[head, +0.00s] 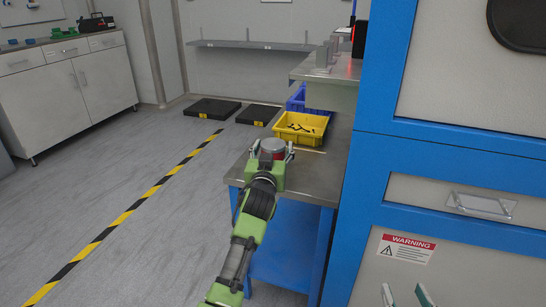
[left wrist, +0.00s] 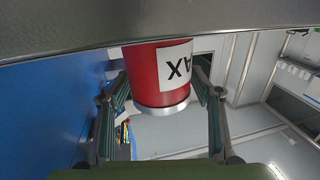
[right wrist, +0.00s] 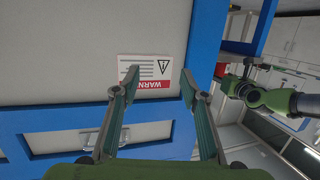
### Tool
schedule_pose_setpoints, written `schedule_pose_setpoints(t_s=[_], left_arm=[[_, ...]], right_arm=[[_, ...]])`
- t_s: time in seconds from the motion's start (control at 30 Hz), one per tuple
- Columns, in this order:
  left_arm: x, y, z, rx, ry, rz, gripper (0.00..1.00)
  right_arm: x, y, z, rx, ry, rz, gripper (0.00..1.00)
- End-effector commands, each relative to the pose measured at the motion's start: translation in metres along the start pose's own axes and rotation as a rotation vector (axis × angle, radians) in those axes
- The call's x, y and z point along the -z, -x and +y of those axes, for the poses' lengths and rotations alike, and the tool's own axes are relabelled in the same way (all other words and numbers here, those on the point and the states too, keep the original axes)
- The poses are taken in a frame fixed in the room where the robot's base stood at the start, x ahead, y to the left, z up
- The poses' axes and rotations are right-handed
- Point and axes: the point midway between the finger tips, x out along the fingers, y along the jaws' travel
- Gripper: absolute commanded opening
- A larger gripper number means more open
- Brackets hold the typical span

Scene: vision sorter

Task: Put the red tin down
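The red tin (head: 272,146) with a grey lid is at the near part of the metal table (head: 318,172) in the head view. In the left wrist view the tin (left wrist: 144,78) shows red sides, a white label with upside-down black letters and a silver rim. My left gripper (head: 271,150) has one finger on each side of it, and the fingertips appear to touch its sides. The tin's lower end meets the grey surface; whether it rests there fully I cannot tell. My right gripper (right wrist: 158,73) is open and empty, facing a cabinet front with a warning label (right wrist: 145,70).
A yellow bin (head: 300,138) with dark items stands behind the tin, with a blue bin (head: 297,99) beyond it. A tall blue-framed cabinet (head: 440,150) borders the table on the right. Bare tabletop lies to the right of the tin.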

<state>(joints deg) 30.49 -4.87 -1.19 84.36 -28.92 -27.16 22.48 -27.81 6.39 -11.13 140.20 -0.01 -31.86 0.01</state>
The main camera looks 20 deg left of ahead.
Motion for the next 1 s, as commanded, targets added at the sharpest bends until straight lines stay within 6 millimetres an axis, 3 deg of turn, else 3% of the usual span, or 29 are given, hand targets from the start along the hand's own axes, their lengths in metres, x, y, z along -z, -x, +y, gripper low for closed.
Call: schedule_pose_setpoints(t_s=[0.03, 0.13, 0.2, 0.57, 0.77, 1.0], left_arm=[[0.000, 0.000, 0.000, 0.000, 0.000, 0.000, 0.41], [0.000, 0.000, 0.000, 0.000, 0.000, 0.000, 0.16], [0.002, 0.000, 0.000, -0.001, 0.000, 0.004, 0.12], [0.005, 0.000, 0.000, 0.000, 0.000, 0.004, 0.12], [0.018, 0.000, 0.000, -0.001, 0.001, 0.006, 0.12], [0.046, 0.007, -0.005, 0.001, 0.000, 0.007, 0.12]], right_arm=[[0.000, 0.000, 0.000, 0.000, 0.000, 0.000, 0.40], [0.000, 0.000, 0.000, 0.000, 0.000, -0.001, 0.40], [0.000, 0.000, 0.000, -0.001, 0.000, -0.001, 0.40], [-0.004, 0.001, 0.001, -0.001, 0.000, -0.023, 0.40], [-0.032, 0.007, 0.004, -0.008, 0.001, -0.154, 0.40], [-0.091, 0.039, 0.013, -0.027, 0.000, -0.454, 0.40]])
